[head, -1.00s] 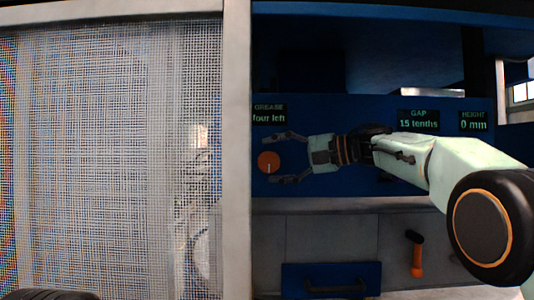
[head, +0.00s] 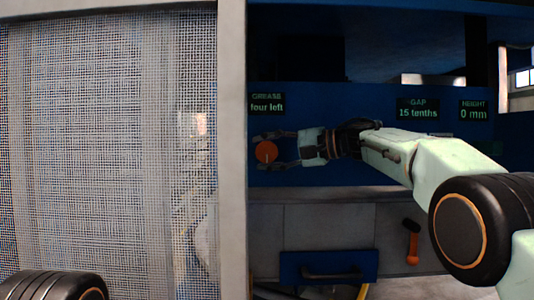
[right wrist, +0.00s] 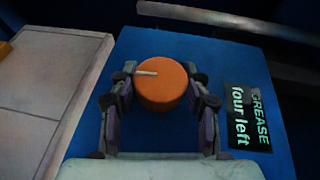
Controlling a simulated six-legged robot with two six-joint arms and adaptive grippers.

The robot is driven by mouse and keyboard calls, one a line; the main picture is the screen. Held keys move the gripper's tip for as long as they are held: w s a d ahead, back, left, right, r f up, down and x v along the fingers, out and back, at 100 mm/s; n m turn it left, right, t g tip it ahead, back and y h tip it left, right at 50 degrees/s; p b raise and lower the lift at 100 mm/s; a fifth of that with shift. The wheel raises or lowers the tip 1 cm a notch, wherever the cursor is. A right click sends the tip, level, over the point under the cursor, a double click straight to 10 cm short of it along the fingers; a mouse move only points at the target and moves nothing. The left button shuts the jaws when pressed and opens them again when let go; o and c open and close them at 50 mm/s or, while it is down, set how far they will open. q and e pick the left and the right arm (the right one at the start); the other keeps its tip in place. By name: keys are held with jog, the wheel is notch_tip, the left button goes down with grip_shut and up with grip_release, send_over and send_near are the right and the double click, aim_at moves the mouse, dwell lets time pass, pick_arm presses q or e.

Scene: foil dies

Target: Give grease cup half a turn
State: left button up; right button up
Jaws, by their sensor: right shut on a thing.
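The grease cup (head: 266,152) is a round orange knob on the blue panel, below the sign reading "GREASE four left" (head: 267,103). It also shows in the right wrist view (right wrist: 162,88), with a pale line mark running from near its middle towards the left. My right gripper (head: 264,153) reaches it from the right, one finger above and one below. In the right wrist view the gripper (right wrist: 158,82) has a fingertip against each side of the cup. It is shut on the cup. My left gripper is not in view.
A mesh screen (head: 110,140) with a pale upright post (head: 232,150) stands close to the cup's left. Signs read "GAP 15 tenths" (head: 417,108) and "HEIGHT 0 mm" (head: 474,109). Below are a blue drawer (head: 328,263) and an orange-handled lever (head: 412,240).

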jog(key=shift+s+a, duration=0.1)
jog(key=shift+a, duration=0.15)
jog(key=shift+c, duration=1.4)
jog(key=shift+d+f, duration=0.1)
jog(key=shift+c, duration=0.9)
jog(key=shift+f+b, duration=0.1)
jog(key=shift+b, duration=0.2)
jog(key=shift+f+y+b, duration=0.1)
jog(key=shift+y+b, duration=0.3)
jog(key=shift+b, duration=0.35)
jog(key=m+y+b, duration=0.1)
jog(key=b, duration=0.2)
jog(key=t+y+b, duration=0.1)
jog(key=y+b, duration=0.1)
jog(key=b, duration=0.1)
jog(key=shift+f+m+t+b, duration=0.15)
jog(key=shift+m+t+b, duration=0.15)
jog(key=shift+m+b, duration=0.1)
jog(key=m+t+y+b, duration=0.1)
jog(key=b, duration=0.2)
jog(key=shift+r, duration=0.2)
jog(key=shift+r+t+y+b, duration=0.1)
jog(key=shift+t+y+b, duration=0.2)
jog(key=shift+y, duration=0.1)
jog(key=shift+m, duration=0.3)
